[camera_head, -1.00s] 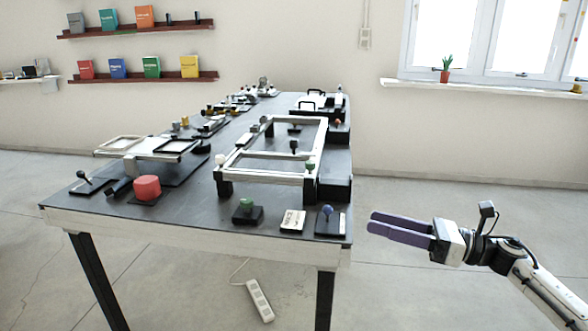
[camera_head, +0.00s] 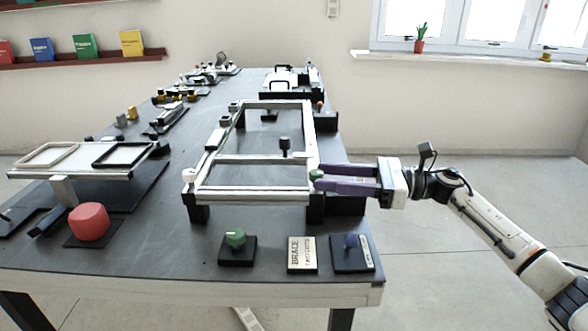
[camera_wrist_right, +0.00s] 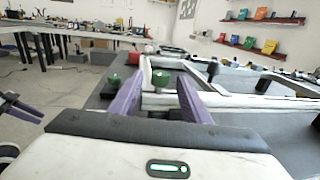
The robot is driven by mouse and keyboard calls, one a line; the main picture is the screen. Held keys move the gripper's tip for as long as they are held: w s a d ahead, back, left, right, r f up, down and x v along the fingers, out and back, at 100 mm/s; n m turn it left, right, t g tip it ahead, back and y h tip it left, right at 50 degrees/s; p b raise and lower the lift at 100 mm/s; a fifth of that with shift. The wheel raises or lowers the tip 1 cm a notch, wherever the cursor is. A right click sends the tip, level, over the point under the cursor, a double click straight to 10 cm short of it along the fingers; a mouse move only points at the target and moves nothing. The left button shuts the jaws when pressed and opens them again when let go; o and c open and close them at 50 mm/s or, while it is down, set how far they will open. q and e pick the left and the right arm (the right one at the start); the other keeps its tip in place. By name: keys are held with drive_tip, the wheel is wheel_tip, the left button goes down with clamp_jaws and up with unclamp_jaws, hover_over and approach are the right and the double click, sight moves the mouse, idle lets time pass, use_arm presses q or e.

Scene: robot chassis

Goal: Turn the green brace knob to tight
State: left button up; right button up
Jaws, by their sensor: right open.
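A green knob (camera_head: 235,238) with a light mark on top sits on a small black base at the table's front, left of a BRACE card (camera_head: 302,254). It shows in the right wrist view (camera_wrist_right: 110,84), left of the fingers. A second green knob (camera_head: 317,174) is on the white frame's near right corner; in the wrist view (camera_wrist_right: 161,77) it appears between the fingers. My right gripper (camera_head: 321,180) is open at that corner; contact cannot be told. My left gripper (camera_wrist_right: 14,103) shows only partly at the wrist view's left edge.
A white frame (camera_head: 250,190) on black supports fills the table's middle, with a black knob (camera_head: 285,144) on its crossbar. A blue knob (camera_head: 351,241) stands right of the card. A red block (camera_head: 88,222) is at the left.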

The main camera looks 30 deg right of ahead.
drive_tip(key=x, duration=0.7)
drive_tip(key=shift+p, duration=0.35)
drive_tip(key=c, duration=1)
drive_tip(key=shift+c, duration=0.2)
